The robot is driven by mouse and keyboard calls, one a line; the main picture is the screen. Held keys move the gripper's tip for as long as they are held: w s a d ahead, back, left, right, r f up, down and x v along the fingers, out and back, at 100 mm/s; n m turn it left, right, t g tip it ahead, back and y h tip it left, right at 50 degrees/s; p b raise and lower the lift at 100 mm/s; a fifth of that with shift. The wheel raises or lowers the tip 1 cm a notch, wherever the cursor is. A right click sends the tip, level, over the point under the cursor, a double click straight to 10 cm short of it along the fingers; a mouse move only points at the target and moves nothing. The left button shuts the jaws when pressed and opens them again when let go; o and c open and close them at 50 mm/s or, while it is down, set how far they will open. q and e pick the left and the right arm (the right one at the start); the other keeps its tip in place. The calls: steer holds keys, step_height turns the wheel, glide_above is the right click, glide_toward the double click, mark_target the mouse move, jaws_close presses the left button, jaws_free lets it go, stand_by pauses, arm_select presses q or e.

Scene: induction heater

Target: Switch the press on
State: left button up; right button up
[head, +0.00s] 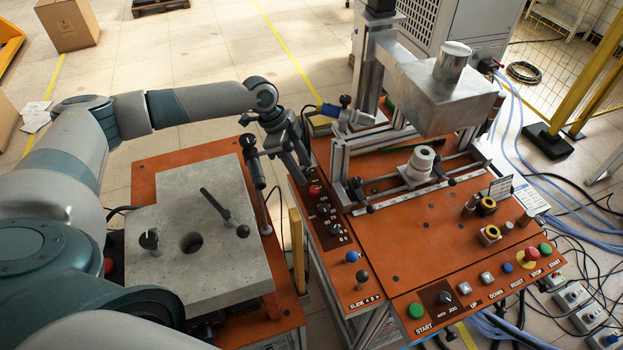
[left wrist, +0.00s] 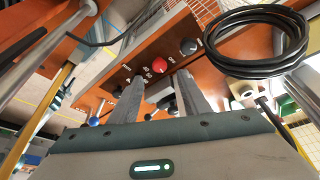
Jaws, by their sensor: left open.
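The press (head: 450,90) stands on an orange console (head: 440,240) with a grey ram block over its work area. On the console's left strip are a red button (head: 315,190) and black knobs (head: 322,208). In the left wrist view I see the red button (left wrist: 158,66) and a black knob (left wrist: 188,46) near an OFF label. My left gripper (head: 300,158) is above the far end of this strip, open and empty. Its two fingers (left wrist: 157,92) point at the panel, with the red button between and beyond them. The gripper hides the strip's far end in the head view. My right gripper does not show.
A second orange table with a grey block (head: 180,215) stands left of the console, with a lever on it. A blue knob (head: 352,256) and green START button (head: 416,311) are nearer. A black cable coil (left wrist: 255,40) shows at the upper right of the wrist view.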

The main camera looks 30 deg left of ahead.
mark_target(314, 189)
arm_select(q)
steer(key=p+x, duration=0.2)
steer(key=x, duration=0.3)
steer(key=shift+f, duration=0.15)
steer(key=shift+x, duration=0.8)
steer(key=c, duration=1)
steer(key=shift+f, duration=0.1)
steer(key=shift+c, duration=0.2)
